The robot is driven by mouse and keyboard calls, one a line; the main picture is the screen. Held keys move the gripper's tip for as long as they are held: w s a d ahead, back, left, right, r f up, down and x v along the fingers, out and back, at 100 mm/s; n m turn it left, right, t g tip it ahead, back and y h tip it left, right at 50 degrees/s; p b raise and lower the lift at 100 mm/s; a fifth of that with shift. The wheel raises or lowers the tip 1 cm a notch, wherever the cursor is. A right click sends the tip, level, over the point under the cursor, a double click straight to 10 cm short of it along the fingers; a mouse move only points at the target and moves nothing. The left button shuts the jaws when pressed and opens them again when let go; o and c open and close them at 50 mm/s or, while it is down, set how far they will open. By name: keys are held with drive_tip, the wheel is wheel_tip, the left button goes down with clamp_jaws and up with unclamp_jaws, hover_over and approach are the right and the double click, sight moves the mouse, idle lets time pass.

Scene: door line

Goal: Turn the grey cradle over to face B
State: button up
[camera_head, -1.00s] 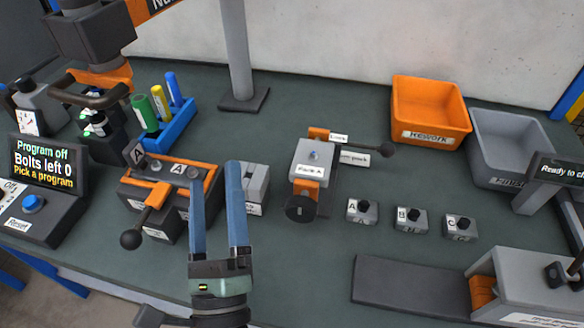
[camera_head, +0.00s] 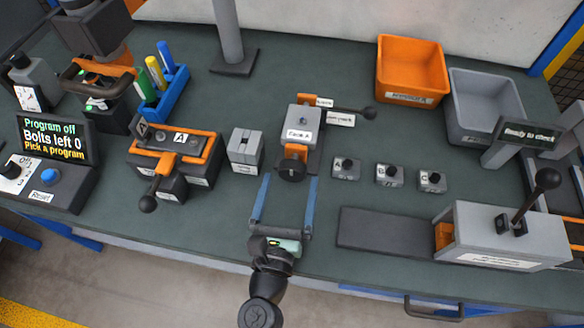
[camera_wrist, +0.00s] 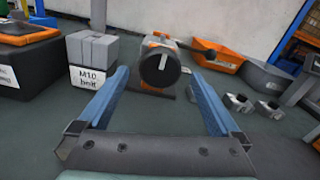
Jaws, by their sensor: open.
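The grey cradle (camera_head: 303,118) stands mid-bench in the head view, its upper face labelled "Face A". An orange part and a round black knob (camera_head: 292,168) are on its near side. A lever with a black ball (camera_head: 367,113) points right beside two small labels, one apparently "Lock". My gripper (camera_head: 290,180) is open and empty, its blue fingers pointing at the knob from the near side. In the wrist view the knob (camera_wrist: 160,67) appears between the fingertips, seemingly just beyond them. The cradle's grey body is mostly hidden there behind the knob.
A grey M10 bolt box (camera_head: 245,149) stands close left of my fingers. An orange-topped fixture (camera_head: 178,147) is further left. Small blocks A (camera_head: 346,168), B (camera_head: 389,175) and C (camera_head: 432,181) stand right. A dark plate (camera_head: 385,230) lies near right.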

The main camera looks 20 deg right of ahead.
sight(292, 177)
drive_tip(key=shift+x, duration=1.7)
drive_tip(key=c, duration=1.4)
